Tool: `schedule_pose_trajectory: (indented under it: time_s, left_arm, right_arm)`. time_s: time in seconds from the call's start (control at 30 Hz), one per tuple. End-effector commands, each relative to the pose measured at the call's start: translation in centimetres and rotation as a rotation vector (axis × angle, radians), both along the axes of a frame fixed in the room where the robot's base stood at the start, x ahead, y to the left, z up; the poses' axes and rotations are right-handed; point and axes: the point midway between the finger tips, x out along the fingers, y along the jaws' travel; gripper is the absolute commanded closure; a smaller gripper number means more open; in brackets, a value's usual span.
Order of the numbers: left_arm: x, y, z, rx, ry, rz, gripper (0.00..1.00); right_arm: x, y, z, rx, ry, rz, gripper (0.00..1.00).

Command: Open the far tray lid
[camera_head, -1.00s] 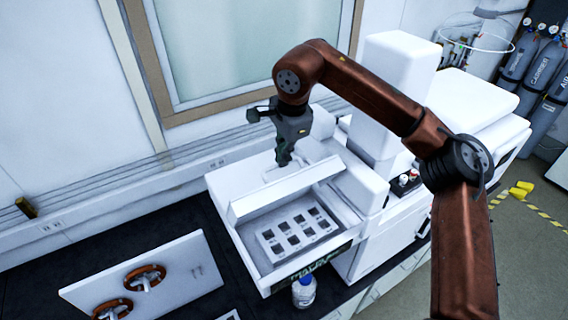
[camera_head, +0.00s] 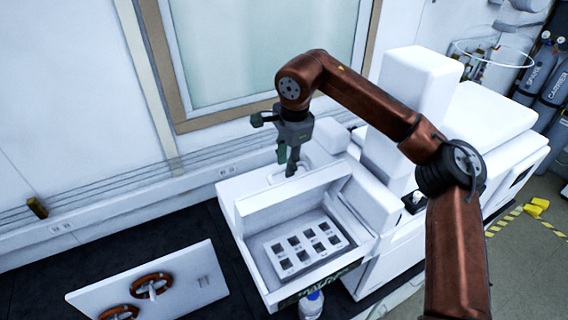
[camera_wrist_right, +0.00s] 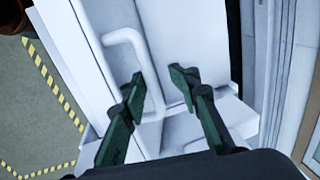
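The white tray lid (camera_head: 300,203) stands steeply raised at the back of the open tray (camera_head: 262,283). Its broad inner face shows in the head view. My right gripper (camera_head: 291,170) is behind the lid, pointing down at its far side. In the right wrist view, the two dark green fingers (camera_wrist_right: 160,80) are spread apart. A white bar handle (camera_wrist_right: 122,36) on a white panel runs down past the left finger, which partly covers it. I cannot tell whether they touch. My left gripper is not in view.
A white rack (camera_head: 306,247) with dark square wells sits in the tray. A blue-capped bottle (camera_head: 311,306) stands by its front edge. White instrument housings (camera_head: 417,80) rise at the right. A white panel (camera_head: 200,292) with reddish-brown rings lies left. The wall is close behind.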

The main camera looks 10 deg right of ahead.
Motion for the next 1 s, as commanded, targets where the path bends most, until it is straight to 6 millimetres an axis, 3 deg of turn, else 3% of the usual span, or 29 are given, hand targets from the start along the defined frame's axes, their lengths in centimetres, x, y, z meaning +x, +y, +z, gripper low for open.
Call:
schedule_pose_trajectory:
  time_s: [0.5, 0.7, 1.0]
  left_arm:
    - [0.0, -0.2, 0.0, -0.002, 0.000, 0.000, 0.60]
    - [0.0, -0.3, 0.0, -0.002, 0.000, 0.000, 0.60]
    - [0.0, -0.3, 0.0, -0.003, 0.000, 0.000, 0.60]
  right_arm:
    - [-1.3, -0.1, 9.3, -0.001, 0.004, 0.004, 0.73]
    - [-1.6, -0.1, 10.7, -0.002, 0.008, 0.005, 0.73]
    - [-1.6, -0.2, 10.8, -0.002, 0.008, 0.005, 0.73]
